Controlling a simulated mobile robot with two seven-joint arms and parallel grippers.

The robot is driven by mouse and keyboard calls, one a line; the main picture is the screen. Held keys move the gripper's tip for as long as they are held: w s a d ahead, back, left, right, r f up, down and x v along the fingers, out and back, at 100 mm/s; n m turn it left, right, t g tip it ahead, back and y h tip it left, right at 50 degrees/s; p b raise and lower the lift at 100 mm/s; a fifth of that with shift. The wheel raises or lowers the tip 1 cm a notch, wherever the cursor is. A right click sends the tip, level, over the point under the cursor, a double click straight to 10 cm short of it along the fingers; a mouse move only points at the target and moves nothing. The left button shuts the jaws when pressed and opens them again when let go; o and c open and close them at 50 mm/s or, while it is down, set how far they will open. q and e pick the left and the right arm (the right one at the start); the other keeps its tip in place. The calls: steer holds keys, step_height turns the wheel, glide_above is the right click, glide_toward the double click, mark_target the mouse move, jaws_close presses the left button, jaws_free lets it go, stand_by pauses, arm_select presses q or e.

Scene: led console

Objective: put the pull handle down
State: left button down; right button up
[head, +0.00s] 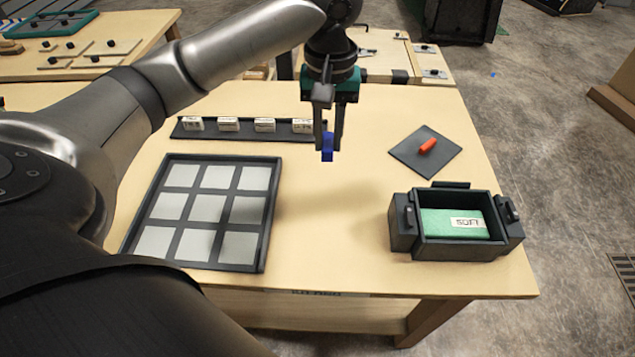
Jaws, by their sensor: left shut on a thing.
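My left gripper (328,140) is shut on a small blue block-like piece, taken as the pull handle (327,154). It points downward and holds the piece above the wooden table (340,220). The piece is partly hidden between the fingers. It hangs right of the label rack and left of a dark square mat (408,144). My right gripper is not in view.
A small orange-red piece (428,146) lies on the mat. A dark tray with a grid of pale squares (275,200) is at left. A dark box (495,222) with a green "SOFT" pad (440,220) is at right. A dark rack (185,132) holds white labels. The table's middle is clear.

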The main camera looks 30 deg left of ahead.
mark_target(326, 211)
arm_select(q)
step_height(326, 211, down, 18)
steer(key=b, duration=0.4)
steer(key=shift+r+b, duration=0.2)
steer(key=shift+b, duration=0.1)
steer(key=c, duration=0.8)
jaws_free()
steer(key=shift+f, duration=0.1)
steer(key=shift+o, duration=0.2)
